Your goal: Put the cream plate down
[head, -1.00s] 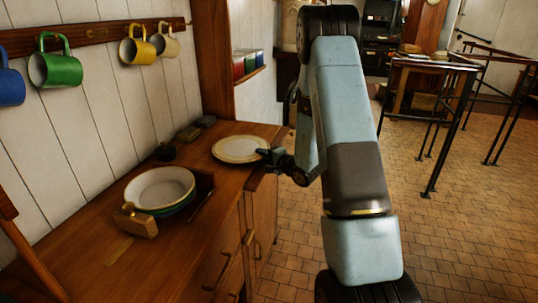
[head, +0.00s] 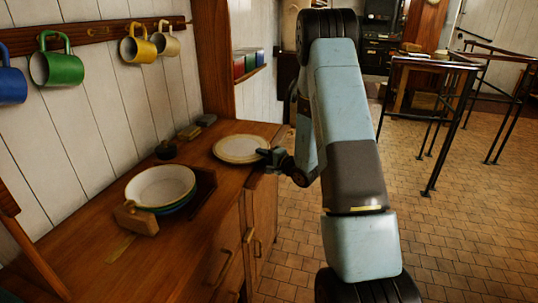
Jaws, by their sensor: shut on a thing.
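The cream plate (head: 240,148) is at the far end of the wooden counter, close to the counter's right edge, and looks level. My gripper (head: 264,153) is shut on the plate's right rim, reaching in from the right. I cannot tell whether the plate's underside touches the counter. The fingertips are small and dark here, and their exact grip on the rim is hard to see.
On the near counter (head: 193,241) a cream bowl (head: 160,186) sits on a stack, with a wooden block (head: 136,219) in front. Small dark items (head: 168,149) lie by the wall. Green (head: 56,68), yellow (head: 137,48) and other mugs hang above.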

